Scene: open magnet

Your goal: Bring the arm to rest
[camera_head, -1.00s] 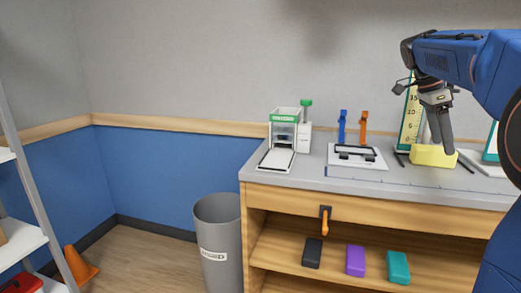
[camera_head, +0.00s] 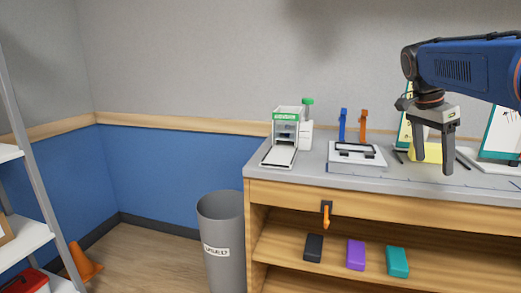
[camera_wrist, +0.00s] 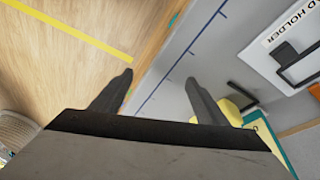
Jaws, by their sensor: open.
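My gripper (camera_head: 433,160) is at the right of the head view, above the front part of the grey bench top (camera_head: 330,182). Its two fingers point down, apart, with nothing between them. In the wrist view my gripper (camera_wrist: 158,88) is also open and empty, over the bench's front edge, with floor to one side. A yellow block (camera_head: 427,152) lies on the bench behind the fingers, partly hidden by them. It also shows in the wrist view (camera_wrist: 231,111) beyond one finger.
A white holder plate (camera_head: 357,158), blue and orange upright pieces, and a green-topped device (camera_head: 287,135) stand on the bench. A grey bin (camera_head: 221,235) is left of it. Black, purple and teal blocks (camera_head: 397,262) lie on the shelf below. An orange handle (camera_head: 326,217) juts from the front.

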